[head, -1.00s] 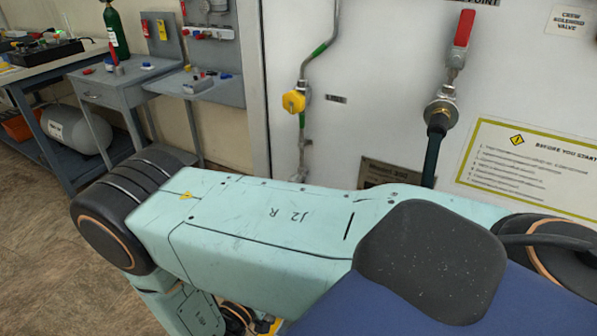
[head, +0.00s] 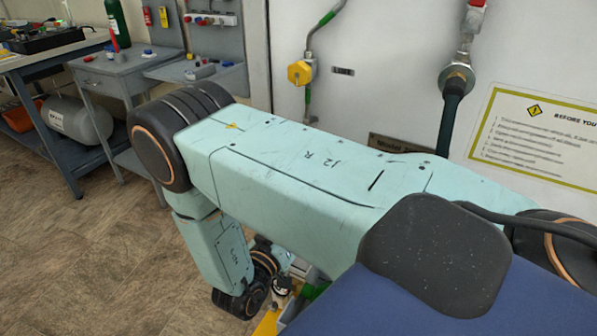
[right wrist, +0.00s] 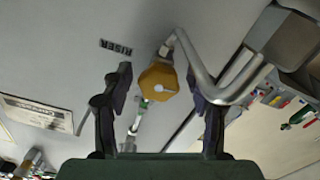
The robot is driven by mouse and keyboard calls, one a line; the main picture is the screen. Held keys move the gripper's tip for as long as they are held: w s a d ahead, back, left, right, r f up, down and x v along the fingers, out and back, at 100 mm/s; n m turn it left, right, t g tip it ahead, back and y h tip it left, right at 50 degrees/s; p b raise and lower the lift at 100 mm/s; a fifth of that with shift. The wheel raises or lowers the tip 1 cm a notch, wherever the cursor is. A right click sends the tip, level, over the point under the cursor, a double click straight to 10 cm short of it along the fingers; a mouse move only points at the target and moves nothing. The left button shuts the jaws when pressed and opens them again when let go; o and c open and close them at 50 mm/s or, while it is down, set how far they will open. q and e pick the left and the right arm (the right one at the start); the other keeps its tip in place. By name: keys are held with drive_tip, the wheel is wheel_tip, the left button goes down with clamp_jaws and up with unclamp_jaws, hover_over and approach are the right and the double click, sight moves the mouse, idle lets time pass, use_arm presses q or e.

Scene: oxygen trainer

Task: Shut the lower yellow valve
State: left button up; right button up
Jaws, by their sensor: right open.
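In the right wrist view a yellow valve knob (right wrist: 158,84) with a pale centre sits on a pipe, framed between the two fingers of my right gripper (right wrist: 159,76). The gripper is open, with a finger on each side of the knob and no clear contact. I cannot tell how far the fingers reach along it. In the head view a yellow valve (head: 300,73) sits on the panel's pipe above my right arm; I cannot tell whether it is the same knob. My right arm hides the panel below it and the right gripper. My left gripper is not in view.
A bent metal pipe (right wrist: 212,82) runs close to the right finger in the wrist view. A hose fitting (head: 456,79) and a notice (head: 540,135) are on the panel.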

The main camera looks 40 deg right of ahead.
drive_tip(key=shift+s+r, duration=0.1)
drive_tip(key=c, duration=1.2)
drive_tip(key=shift+m+p, duration=0.6)
drive_tip(key=shift+m, duration=0.5)
drive_tip(key=shift+m+p, duration=0.55)
drive_tip(key=shift+m, duration=1.15)
drive_tip(key=o, duration=1.2)
